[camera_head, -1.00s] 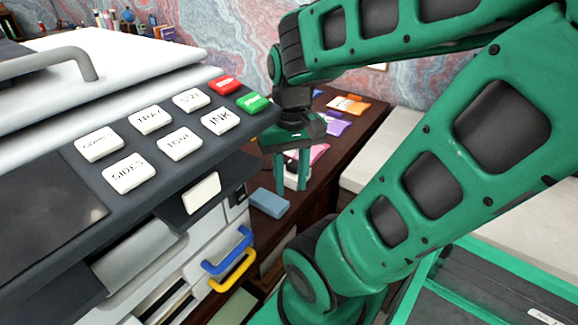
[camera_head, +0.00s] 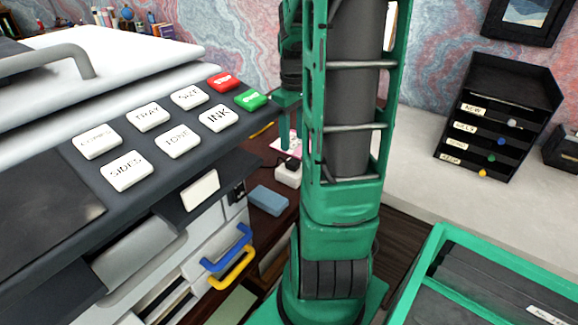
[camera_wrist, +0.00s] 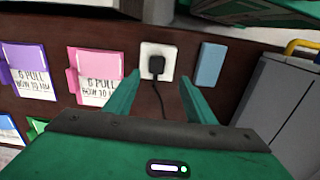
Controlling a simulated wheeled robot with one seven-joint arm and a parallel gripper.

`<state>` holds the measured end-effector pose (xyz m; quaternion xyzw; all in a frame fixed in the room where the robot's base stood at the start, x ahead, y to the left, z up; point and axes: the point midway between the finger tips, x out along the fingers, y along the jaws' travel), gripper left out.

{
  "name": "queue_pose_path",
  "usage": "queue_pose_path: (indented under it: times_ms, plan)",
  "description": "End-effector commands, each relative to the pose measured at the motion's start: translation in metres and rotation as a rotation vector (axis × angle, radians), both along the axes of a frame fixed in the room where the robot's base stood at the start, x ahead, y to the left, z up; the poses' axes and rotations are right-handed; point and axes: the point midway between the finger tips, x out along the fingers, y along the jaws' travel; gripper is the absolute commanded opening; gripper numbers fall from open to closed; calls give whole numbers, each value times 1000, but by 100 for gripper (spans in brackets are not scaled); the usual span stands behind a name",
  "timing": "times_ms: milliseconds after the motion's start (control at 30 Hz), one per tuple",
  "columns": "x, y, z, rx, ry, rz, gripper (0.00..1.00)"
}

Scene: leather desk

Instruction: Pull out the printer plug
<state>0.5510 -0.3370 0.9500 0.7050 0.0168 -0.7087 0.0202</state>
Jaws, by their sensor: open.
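The printer plug (camera_wrist: 155,67) is black with a black cord running toward me, and it sits in a white socket block (camera_wrist: 147,50). In the head view the socket block (camera_head: 286,178) is on the dark brown desk beside the printer, with the dark plug (camera_head: 292,163) on top. My gripper (camera_wrist: 159,77) is open, and its two green fingers point toward the socket, one on each side of the cord. Nothing is between the fingertips but the cord area.
The large printer (camera_head: 120,170) with labelled buttons fills the left. A blue block (camera_wrist: 210,64) lies right of the socket. Pink (camera_wrist: 97,76) and purple (camera_wrist: 30,72) cards lie to its left. A black drawer rack (camera_head: 495,120) stands on the white surface at right.

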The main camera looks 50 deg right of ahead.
Motion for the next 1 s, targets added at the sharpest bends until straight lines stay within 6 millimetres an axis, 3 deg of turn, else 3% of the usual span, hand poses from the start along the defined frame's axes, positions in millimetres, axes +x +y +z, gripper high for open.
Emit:
queue_pose_path:
  times_ms: [567,1000]
  plan:
    - [4,-5,-8,6,-4,27,50]
    - [4,-4,-58,8,-1,27,50]
